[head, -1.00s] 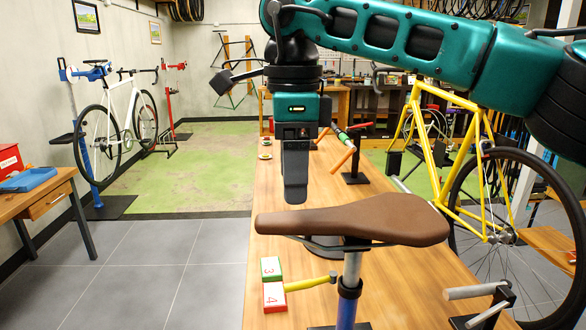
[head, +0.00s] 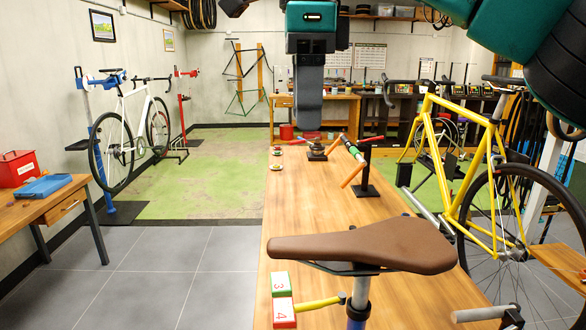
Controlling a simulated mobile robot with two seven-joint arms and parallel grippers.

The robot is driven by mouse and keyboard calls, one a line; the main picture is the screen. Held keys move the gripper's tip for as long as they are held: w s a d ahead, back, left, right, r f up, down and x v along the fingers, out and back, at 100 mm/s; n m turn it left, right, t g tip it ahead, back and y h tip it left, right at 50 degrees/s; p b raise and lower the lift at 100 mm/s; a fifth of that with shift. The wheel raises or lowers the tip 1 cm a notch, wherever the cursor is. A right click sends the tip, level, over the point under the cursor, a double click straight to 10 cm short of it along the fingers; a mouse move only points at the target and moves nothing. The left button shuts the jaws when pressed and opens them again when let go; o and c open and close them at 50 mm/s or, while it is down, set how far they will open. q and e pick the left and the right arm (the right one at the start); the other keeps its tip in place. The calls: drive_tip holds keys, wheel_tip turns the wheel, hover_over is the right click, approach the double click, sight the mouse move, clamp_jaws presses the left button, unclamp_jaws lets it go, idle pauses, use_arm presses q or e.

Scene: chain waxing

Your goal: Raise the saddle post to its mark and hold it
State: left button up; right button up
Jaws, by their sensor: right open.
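The brown saddle (head: 370,246) sits level on top of a silver post (head: 361,290) near the front of the wooden bench. The post goes down into a blue tube (head: 357,314) at the bottom edge of the view. No mark on the post can be made out. A yellow lever (head: 318,304) reaches left from the post. My right gripper (head: 308,122) is open and empty, pointing down, above and behind the saddle and apart from it. It is seen side-on. My left gripper is not in view.
Blocks numbered 3 (head: 280,284) and 4 (head: 284,314) lie left of the post. A stand with orange and green bars (head: 364,180) is farther back on the bench (head: 310,215). A yellow bicycle (head: 450,190) stands to the right. The bench's middle is mostly clear.

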sight(308, 234)
drive_tip(key=s+a+f+n+t+h+b, duration=0.35)
drive_tip(key=f+n+t, duration=0.5)
drive_tip(key=n, duration=0.75)
drive_tip(key=s+f+n+t+h+b, duration=0.3)
drive_tip(key=s+f+n+t+b, duration=0.45)
drive_tip(key=n, duration=0.85)
drive_tip(key=shift+t, duration=0.5)
drive_tip(key=x, duration=0.4)
drive_tip(key=p+x, duration=0.1)
drive_tip(key=x, duration=0.4)
drive_tip(key=p+x, duration=0.1)
drive_tip(key=x, duration=0.3)
drive_tip(key=shift+w+a+r, duration=0.25)
drive_tip(key=shift+w+r, duration=0.05)
drive_tip(key=shift+w, duration=0.05)
drive_tip(key=shift+c, duration=0.3)
clamp_jaws()
drive_tip(key=shift+o, duration=0.3)
unclamp_jaws()
